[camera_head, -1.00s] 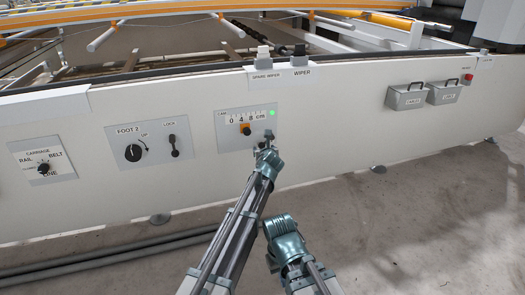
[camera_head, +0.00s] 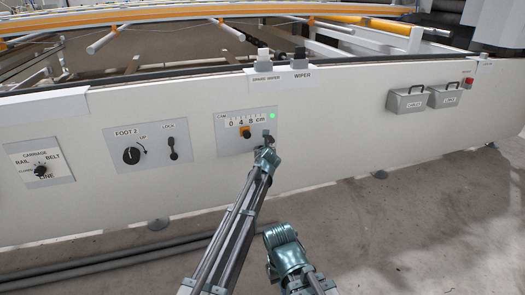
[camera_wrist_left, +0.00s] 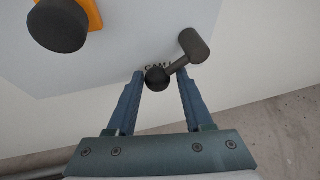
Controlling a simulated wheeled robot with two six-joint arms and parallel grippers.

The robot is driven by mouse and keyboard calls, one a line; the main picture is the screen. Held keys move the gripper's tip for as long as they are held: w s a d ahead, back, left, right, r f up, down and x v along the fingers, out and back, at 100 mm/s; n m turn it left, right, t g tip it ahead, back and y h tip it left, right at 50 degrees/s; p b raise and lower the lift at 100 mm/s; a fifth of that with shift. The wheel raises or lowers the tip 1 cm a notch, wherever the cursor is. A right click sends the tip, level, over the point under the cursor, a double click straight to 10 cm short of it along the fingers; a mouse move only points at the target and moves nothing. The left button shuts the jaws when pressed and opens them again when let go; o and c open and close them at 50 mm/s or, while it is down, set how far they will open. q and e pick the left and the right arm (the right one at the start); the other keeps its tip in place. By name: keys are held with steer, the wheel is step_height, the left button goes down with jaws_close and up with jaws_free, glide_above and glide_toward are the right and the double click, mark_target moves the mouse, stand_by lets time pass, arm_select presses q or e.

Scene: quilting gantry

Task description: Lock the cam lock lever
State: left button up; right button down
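The cam panel (camera_head: 228,141) on the white side wall has a 0 4 8 cm scale, an orange-based knob (camera_head: 245,132) and a lit green lamp (camera_head: 272,115). The dark cam lock lever (camera_head: 266,133) is at its lower right. In the left wrist view the lever (camera_wrist_left: 178,62) slants from its thick cylindrical end at upper right to a ball knob at lower left. My left gripper (camera_head: 264,147) is open at the lever; in the wrist view its fingertips (camera_wrist_left: 160,76) stand on either side of the ball. Contact cannot be told.
A FOOT 2 panel (camera_head: 148,146) with a knob and a separate LOCK lever (camera_head: 173,149) is to the left, with a carriage selector (camera_head: 40,165) further left. Wiper switches (camera_head: 300,58) sit above. Two grey boxes (camera_head: 407,102) hang at right.

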arm_select(q)
jaws_close()
steer(key=shift+w, duration=0.1)
stand_by(1.0)
